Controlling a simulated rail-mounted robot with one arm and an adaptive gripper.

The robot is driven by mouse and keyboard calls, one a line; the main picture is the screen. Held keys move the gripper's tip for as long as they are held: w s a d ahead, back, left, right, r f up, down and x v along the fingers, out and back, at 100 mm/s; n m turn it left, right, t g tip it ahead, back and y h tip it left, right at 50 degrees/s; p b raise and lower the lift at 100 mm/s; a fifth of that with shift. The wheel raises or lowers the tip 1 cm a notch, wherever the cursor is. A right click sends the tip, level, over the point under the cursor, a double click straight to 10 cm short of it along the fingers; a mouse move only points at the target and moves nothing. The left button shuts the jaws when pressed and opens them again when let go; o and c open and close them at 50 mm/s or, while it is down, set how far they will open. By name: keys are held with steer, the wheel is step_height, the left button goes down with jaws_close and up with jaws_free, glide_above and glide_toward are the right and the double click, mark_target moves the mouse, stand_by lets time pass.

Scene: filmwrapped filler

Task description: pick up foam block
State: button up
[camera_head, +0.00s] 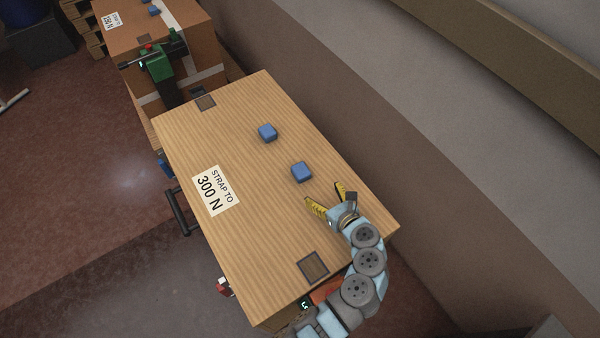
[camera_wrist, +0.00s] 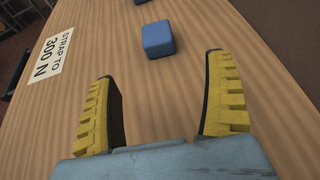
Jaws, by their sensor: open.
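Two blue foam blocks lie on the wooden top of a box (camera_head: 225,140). The nearer foam block (camera_head: 302,172) is just beyond my gripper's fingertips, and the farther foam block (camera_head: 268,132) lies up and to the left of it. My gripper (camera_head: 324,194) has yellow ribbed fingers, spread open and empty, low over the top. In the wrist view the nearer block (camera_wrist: 157,39) is ahead of the gap between my fingers (camera_wrist: 165,82), apart from both. Only a sliver of the other block (camera_wrist: 141,1) shows at the upper edge there.
A label reading "STRAP TO 300 N" (camera_head: 215,190) and two dark square patches (camera_head: 313,266) lie on the top. A second carton (camera_head: 185,30) with a green tool (camera_head: 158,66) stands behind at upper left. A grey wall is at right.

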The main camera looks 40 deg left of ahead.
mark_target(301, 172)
steer(key=b+x, duration=0.1)
steer(key=x, duration=0.8)
steer(key=shift+a+f+b, duration=0.1)
steer(key=shift+a+b, duration=0.05)
steer(key=shift+b, duration=0.15)
steer(key=x, duration=0.2)
steer(key=b+x, duration=0.1)
steer(key=shift+s+a+f, duration=0.2)
steer(key=shift+a, duration=0.15)
steer(key=shift+w+a+f, duration=0.25)
steer(key=shift+w+a, duration=0.05)
steer(key=shift+a, duration=0.3)
steer(key=c, duration=1.1)
